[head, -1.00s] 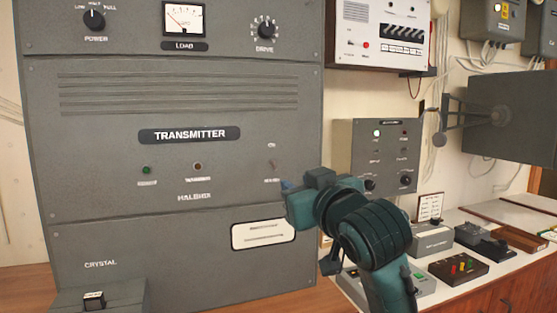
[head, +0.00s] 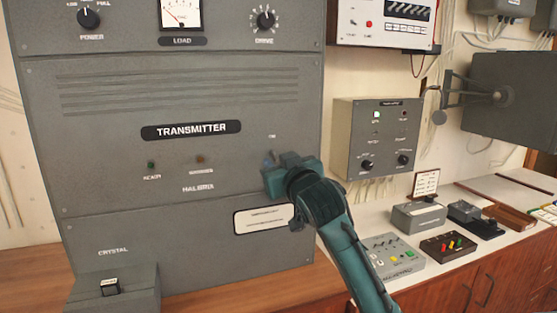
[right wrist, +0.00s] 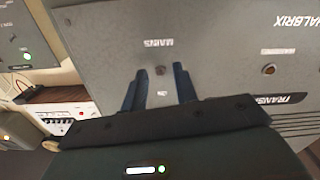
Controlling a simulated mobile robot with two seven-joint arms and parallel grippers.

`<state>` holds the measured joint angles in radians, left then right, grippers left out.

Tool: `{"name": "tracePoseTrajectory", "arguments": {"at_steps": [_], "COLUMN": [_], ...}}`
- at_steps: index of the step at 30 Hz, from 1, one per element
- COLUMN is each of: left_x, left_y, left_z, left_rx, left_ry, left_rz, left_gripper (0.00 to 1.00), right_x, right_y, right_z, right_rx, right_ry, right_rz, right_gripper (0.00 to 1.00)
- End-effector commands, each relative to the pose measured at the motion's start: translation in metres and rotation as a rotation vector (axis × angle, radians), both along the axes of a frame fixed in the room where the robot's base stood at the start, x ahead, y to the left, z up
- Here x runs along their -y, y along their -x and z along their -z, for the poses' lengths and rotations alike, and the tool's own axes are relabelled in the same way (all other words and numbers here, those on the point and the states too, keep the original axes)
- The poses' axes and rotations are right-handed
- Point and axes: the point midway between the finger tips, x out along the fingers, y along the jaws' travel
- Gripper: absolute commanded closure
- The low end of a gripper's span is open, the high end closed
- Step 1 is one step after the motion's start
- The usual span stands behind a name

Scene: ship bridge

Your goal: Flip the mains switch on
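The mains switch (right wrist: 160,71) is a small toggle on the grey transmitter panel (head: 110,135). In the right wrist view it lies between the two blue fingertips of my right gripper (right wrist: 161,68), with visible gaps on both sides. The fingers are open. The MAINS label (right wrist: 160,42) and a small ON label (right wrist: 162,93) appear upside down there. In the head view my right gripper (head: 268,160) is at the panel's right part and hides the switch; only the ON label (head: 271,136) shows above it. Whether the fingers touch the panel, I cannot tell. My left gripper is out of view.
The ready lamp (head: 151,165) and a brown lamp (head: 199,159) are left of my gripper. A white plate (head: 263,219) sits below it. A crystal box (head: 112,288) stands at lower left. A grey control box (head: 393,258) and other devices are on the counter at right.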

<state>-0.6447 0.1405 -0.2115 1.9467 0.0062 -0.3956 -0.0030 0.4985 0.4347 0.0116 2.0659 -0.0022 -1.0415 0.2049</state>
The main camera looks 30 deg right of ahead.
Motion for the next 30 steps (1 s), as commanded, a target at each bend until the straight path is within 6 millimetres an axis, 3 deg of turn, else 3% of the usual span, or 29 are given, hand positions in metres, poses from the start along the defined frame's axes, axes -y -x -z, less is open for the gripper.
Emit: {"name": "tracePoseTrajectory", "arguments": {"at_steps": [9,20,30], "left_x": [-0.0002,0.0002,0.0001], "left_y": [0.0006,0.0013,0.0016], "left_z": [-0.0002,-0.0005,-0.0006], "left_rx": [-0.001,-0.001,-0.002], "left_ry": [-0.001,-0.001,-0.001], "left_rz": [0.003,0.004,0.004], "left_gripper": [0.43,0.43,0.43], "right_x": [0.0005,0.0005,0.0006], "right_y": [-0.0028,-0.0024,-0.0023], "right_z": [-0.0003,-0.0002,-0.0007], "right_rx": [0.001,0.001,-0.006], "right_ry": [-0.001,-0.001,-0.002], "right_rz": [0.0,0.0,0.0], "right_gripper": [0.71,1.0,1.0]}}
